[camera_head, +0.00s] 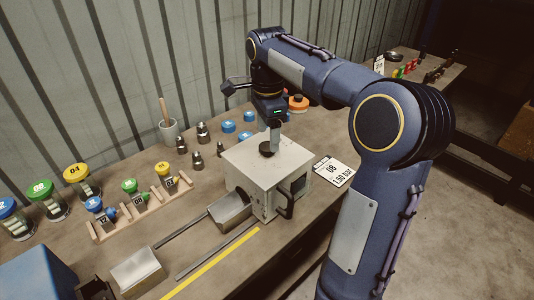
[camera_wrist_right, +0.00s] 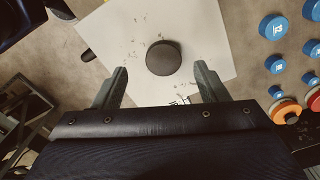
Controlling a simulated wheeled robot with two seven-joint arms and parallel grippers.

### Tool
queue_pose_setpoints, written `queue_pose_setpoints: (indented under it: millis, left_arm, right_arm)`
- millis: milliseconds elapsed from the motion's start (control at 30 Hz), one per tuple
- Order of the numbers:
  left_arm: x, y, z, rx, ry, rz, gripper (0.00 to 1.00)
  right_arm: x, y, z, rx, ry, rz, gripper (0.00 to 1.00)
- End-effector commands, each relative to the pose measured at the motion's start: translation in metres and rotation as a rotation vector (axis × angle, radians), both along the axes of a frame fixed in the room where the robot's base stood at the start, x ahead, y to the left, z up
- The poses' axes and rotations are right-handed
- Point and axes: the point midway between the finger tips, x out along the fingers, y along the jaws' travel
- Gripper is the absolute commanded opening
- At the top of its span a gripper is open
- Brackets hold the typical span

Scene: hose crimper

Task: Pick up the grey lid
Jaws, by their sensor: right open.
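The grey lid shows as a dark grey round disc (camera_head: 266,149) on top of a pale metal box (camera_head: 256,170) in the head view. The right wrist view shows the same round lid (camera_wrist_right: 163,58) lying on the box's flat top (camera_wrist_right: 130,30). My right gripper (camera_head: 273,140) points down over the box, close to the lid. In the right wrist view my right gripper (camera_wrist_right: 161,78) is open, its fingers spread wider than the lid, which shows between and beyond the tips. The head view does not show clearly how high the tips are. My left gripper is not in view.
A wooden rack (camera_head: 140,213) with small jars is at the left. Blue caps (camera_head: 228,127) and orange ones (camera_head: 298,103) lie behind the box. A white card (camera_head: 334,171) lies to its right.

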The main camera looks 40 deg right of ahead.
Motion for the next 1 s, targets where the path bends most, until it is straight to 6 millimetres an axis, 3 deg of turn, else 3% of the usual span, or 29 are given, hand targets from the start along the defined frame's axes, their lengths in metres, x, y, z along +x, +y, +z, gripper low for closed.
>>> queue_pose_setpoints:
  millis: [300,567,1000]
  left_arm:
    - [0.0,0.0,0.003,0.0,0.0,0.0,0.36]
    - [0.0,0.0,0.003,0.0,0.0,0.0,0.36]
    - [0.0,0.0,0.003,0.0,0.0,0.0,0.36]
  right_arm:
    - [0.005,-0.002,-0.042,0.001,0.001,0.002,0.67]
    - [0.005,-0.001,-0.045,0.002,-0.002,0.003,0.67]
    - [0.005,-0.001,-0.044,0.001,-0.003,0.003,0.12]
